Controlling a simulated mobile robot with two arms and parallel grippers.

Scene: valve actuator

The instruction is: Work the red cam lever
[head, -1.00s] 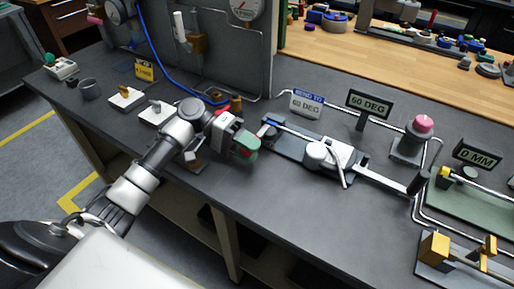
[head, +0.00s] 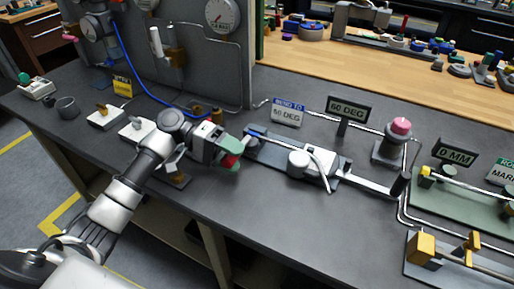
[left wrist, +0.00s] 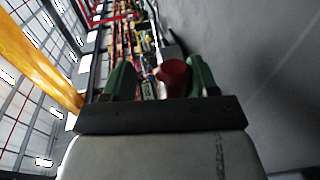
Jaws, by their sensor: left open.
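My left gripper (head: 231,154) is in the head view, low over the middle of the bench, with green fingertips. It is open. A red piece (head: 230,161) shows between its fingers; I take it for the red cam lever, but its arm and base are hidden. In the left wrist view, a red round-ended piece (left wrist: 173,76) stands between the two green fingers, nearer the right one. I cannot tell whether either finger touches it. My right gripper is not in view.
Just right of my gripper is a tube bender (head: 300,163) under a "60 DEG" sign (head: 347,109). A grey panel (head: 215,75) stands behind. The bench front is clear.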

